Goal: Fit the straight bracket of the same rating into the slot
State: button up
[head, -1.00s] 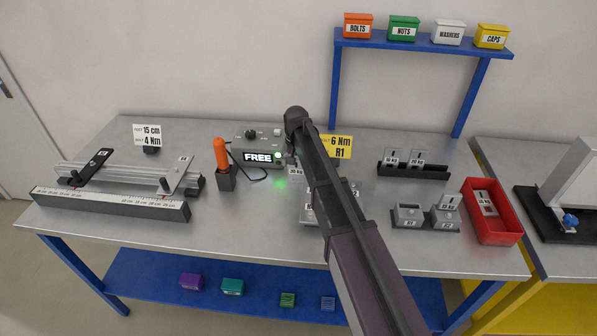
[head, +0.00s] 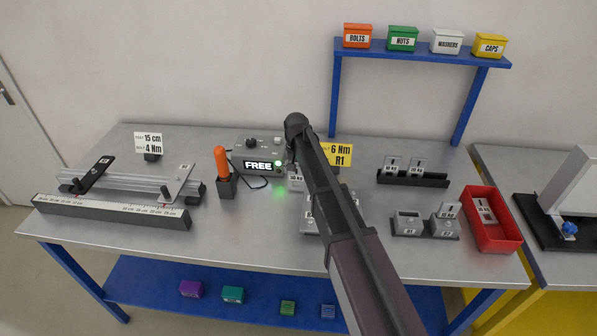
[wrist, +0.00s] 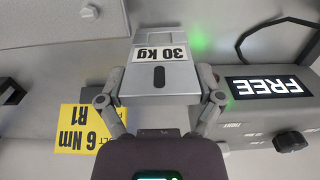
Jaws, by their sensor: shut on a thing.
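My gripper (wrist: 162,88) is shut on a grey bracket (wrist: 162,72) labelled 30 kg with a dark oblong hole. A finger lies at each side of it. In the head view the bracket (head: 296,180) shows just left of my arm, in front of the FREE box; my arm hides most of my gripper. A grey block marked K1 (head: 407,226) at the right has an empty-looking slot. The K2 block (head: 440,232) beside it holds an upright labelled bracket (head: 446,210). A black rack (head: 412,179) holds two upright brackets (head: 393,164), whose small labels I cannot read surely.
A red tray (head: 510,232) with a bracket (head: 484,210) stands at the right. The FREE box (head: 262,145) and a yellow 6 Nm R1 sign (head: 341,153) are close to my gripper. A grey plate (head: 311,222) lies partly behind my arm. An orange-handled tool (head: 222,163) stands left.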

jog(key=shift+r+p, duration=4.35)
jog(key=shift+r, duration=0.2)
jog(key=shift+f, duration=0.1)
jog(key=shift+f+b, duration=0.3)
jog(key=shift+b, duration=0.1)
jog(key=shift+a+r, duration=0.1)
jog(key=shift+a, duration=0.05)
